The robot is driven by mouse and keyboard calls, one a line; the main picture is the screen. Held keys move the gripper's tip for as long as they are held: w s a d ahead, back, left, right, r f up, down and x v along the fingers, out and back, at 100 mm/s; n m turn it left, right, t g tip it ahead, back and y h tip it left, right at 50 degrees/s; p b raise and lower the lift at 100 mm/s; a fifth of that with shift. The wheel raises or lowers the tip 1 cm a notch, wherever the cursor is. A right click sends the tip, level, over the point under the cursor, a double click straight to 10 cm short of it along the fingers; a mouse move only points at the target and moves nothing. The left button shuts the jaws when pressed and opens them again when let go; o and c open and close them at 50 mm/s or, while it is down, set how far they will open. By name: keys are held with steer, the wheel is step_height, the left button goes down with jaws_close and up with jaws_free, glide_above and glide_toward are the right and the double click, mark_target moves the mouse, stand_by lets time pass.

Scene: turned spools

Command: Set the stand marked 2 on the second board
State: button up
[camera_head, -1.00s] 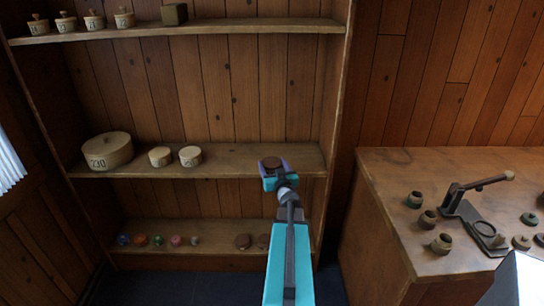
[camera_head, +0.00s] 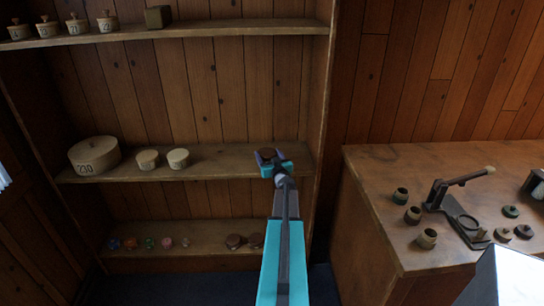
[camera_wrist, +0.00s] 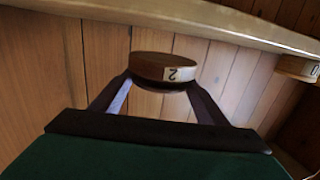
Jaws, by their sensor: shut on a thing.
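The stand marked 2 is a dark brown round piece (camera_head: 267,154) with a pale label, held upright or nearly so. In the wrist view the stand (camera_wrist: 150,66) sits between the two fingertips and its label reads 2. My gripper (camera_head: 268,165) is shut on it; it also shows in the wrist view (camera_wrist: 160,84). In the head view the gripper overlaps the right part of the second board (camera_head: 225,163); I cannot tell how far above or in front of it the stand is.
The lower board (camera_head: 205,236) holds small coloured pieces and brown discs. The right upright (camera_head: 318,110) is close. A workbench (camera_head: 400,165) stands at right.

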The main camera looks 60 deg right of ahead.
mark_target(272, 149)
steer(key=shift+w+d+f+p, duration=0.1)
steer(key=shift+w+d+p, duration=0.15)
steer(key=shift+d, duration=0.75)
steer(key=shift+w+d+f+p, duration=0.1)
steer(key=shift+w+d, duration=0.2)
steer(key=shift+d, duration=0.7)
steer(key=shift+d, duration=0.1)
steer(key=shift+w+d, duration=0.1)
steer(key=shift+d, duration=0.15)
steer(key=shift+d+f, duration=0.15)
steer(key=shift+f, duration=1.6)
steer(key=shift+f, duration=0.15)
steer(key=o, duration=1.2)
steer(key=shift+c, duration=0.2)
